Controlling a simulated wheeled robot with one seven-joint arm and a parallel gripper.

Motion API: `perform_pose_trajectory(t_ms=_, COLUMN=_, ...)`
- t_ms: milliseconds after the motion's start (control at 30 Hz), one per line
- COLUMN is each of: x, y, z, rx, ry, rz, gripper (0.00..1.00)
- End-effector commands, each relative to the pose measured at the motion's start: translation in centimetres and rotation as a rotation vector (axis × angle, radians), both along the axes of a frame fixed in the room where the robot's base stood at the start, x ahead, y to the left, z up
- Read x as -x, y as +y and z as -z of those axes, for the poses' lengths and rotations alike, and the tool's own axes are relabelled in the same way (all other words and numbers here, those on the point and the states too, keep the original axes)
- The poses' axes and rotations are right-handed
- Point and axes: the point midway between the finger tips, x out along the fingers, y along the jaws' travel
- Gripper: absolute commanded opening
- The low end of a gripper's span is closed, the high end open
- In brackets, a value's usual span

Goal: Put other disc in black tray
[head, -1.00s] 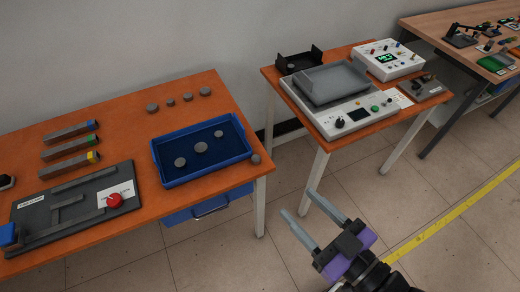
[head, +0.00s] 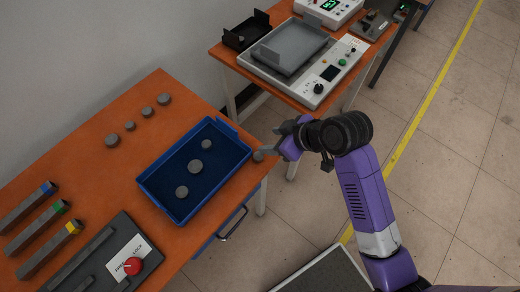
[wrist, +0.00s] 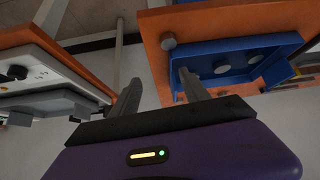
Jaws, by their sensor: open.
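The black tray (head: 246,34) stands at the back left of the heater table; a small round shape (head: 240,38) inside looks like a disc. A lone grey disc (head: 258,156) sits at the near right corner of the other orange table, outside the blue tray (head: 227,173). It also shows in the wrist view (wrist: 168,41). Three grey discs (head: 195,167) lie in the blue tray. My gripper (head: 274,144) is open and empty, close to the lone disc at the table corner. In the wrist view its two fingers (wrist: 160,88) are apart with nothing between them.
Several grey discs (head: 146,112) stand in a row on the table behind the blue tray. The white heater (head: 318,80) carries a grey tray (head: 292,46) beside the black tray. A gap separates the two tables. A red button (head: 132,266) is at the front.

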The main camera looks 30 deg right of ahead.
Motion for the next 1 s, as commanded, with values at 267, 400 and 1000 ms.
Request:
perform_pose_trajectory(t_ms=267, x=2.8, y=1.1, z=2.0, rx=0.016, ry=0.116, rz=-0.109, gripper=0.54)
perform_pose_trajectory(t_ms=400, x=2.1, y=1.5, z=3.1, rx=0.02, ry=0.114, rz=-0.114, gripper=0.54)
perform_pose_trajectory(t_ms=1000, x=-0.9, y=3.0, z=8.3, rx=0.021, ry=0.111, rz=-0.112, gripper=0.54)
